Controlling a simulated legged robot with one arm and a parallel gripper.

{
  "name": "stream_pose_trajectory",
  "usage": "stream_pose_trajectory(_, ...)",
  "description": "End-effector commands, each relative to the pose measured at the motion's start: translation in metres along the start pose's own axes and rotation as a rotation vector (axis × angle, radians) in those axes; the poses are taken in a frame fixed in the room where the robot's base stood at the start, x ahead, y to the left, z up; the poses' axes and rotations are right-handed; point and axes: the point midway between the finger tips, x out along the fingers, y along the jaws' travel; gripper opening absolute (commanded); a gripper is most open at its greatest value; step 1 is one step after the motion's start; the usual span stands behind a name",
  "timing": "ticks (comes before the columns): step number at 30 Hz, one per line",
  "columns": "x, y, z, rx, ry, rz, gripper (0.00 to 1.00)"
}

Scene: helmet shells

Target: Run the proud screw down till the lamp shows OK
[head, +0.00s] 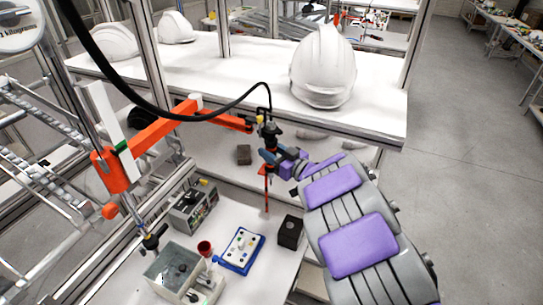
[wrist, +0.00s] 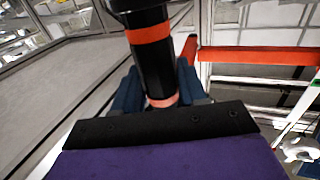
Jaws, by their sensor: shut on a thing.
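My gripper (head: 268,158) is shut on an upright powered screwdriver, black with orange bands in the wrist view (wrist: 150,55). In the head view the driver (head: 271,132) hangs from a jointed orange arm (head: 170,121), and its thin red-orange shaft (head: 266,190) points down, its tip apart from the work. A white plate with several small coloured spots (head: 241,247) lies in a blue tray (head: 228,267) below and left of the tip. The screws are too small to tell which stands proud. A grey control box (head: 188,212) stands to the left; I cannot make out an OK lamp.
A black block (head: 290,232) stands right of the tray. A red cup (head: 204,248) and a clear-topped bin (head: 173,268) are at the left. A shelf (head: 240,80) with white helmet shells (head: 324,68) overhangs behind. A black cable (head: 130,85) loops above the arm.

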Motion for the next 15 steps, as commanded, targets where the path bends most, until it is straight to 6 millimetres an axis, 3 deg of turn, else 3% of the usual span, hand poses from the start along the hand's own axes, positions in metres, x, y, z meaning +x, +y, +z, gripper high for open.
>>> stream_pose_trajectory(7, 0.001, -0.005, 0.0, 0.0, -0.001, -0.002, 0.0)
stream_pose_trajectory(15, 0.006, -0.048, 0.001, 0.001, -0.001, -0.009, 0.0)
